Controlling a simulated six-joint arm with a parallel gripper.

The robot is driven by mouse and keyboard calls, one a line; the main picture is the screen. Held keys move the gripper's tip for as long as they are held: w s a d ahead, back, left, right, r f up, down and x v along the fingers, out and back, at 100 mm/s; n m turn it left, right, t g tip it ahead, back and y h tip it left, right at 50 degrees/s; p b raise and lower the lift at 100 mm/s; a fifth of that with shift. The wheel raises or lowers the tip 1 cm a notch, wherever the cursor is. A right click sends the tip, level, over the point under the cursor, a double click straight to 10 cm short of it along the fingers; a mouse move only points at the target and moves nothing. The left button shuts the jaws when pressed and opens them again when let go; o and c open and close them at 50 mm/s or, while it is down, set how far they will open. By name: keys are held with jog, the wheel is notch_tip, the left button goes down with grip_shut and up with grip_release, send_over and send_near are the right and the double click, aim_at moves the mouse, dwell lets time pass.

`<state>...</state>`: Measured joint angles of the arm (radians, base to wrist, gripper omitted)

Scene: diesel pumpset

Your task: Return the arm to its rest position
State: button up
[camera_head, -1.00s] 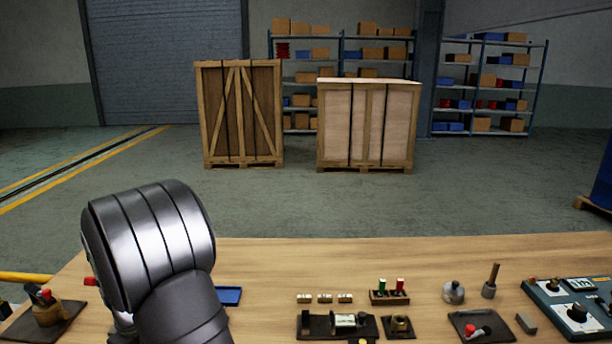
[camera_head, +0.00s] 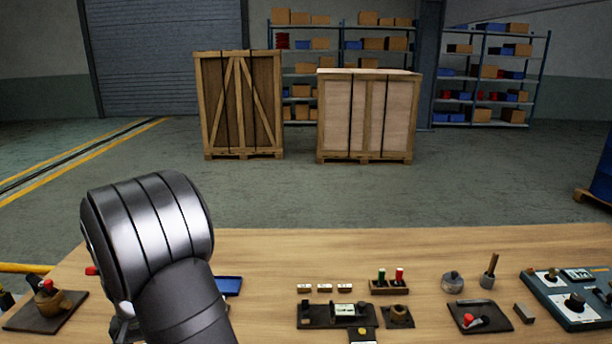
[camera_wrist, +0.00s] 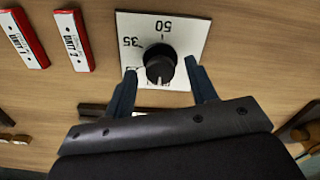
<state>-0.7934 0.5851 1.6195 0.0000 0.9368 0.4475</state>
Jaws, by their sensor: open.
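My arm stands at the left front of the workbench (camera_head: 400,255) in the head view, with its thick grey links covering part of the bench. My gripper is hidden there. In the wrist view my gripper (camera_wrist: 160,90) is open, its two dark fingers apart. A black knob (camera_wrist: 159,64) on a white dial plate (camera_wrist: 188,32) marked 35 and 50 shows between and beyond the fingertips. Nothing is seen held between the fingers. I cannot tell how far the fingertips are above the plate.
Two red-and-white labelled blocks (camera_wrist: 73,40) lie left of the dial in the wrist view. In the head view, a valve on a dark plate (camera_head: 47,305), a blue tray (camera_head: 229,285), small fixtures (camera_head: 336,315) and a control panel (camera_head: 575,298) occupy the bench. Its back middle is clear.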

jog(key=m, duration=0.3)
jog(key=shift+r, duration=1.25)
jog(key=o, duration=1.1)
jog(key=shift+c, duration=0.2)
jog(key=shift+w+d+r, duration=0.1)
jog(key=shift+d+r, duration=0.05)
jog(key=shift+r, duration=0.1)
jog(key=s+d+r+m, duration=0.1)
jog(key=d+r+m, duration=0.85)
jog(key=r, duration=0.35)
jog(key=s+d+r+m, duration=0.1)
jog(key=d+r+m, duration=0.8)
jog(key=r, duration=0.4)
notch_tip(320, 180, down, 10)
jog(key=a, duration=0.1)
jog(key=shift+w+a, duration=0.15)
jog(key=shift+w, duration=0.15)
jog(key=shift+m, duration=0.25)
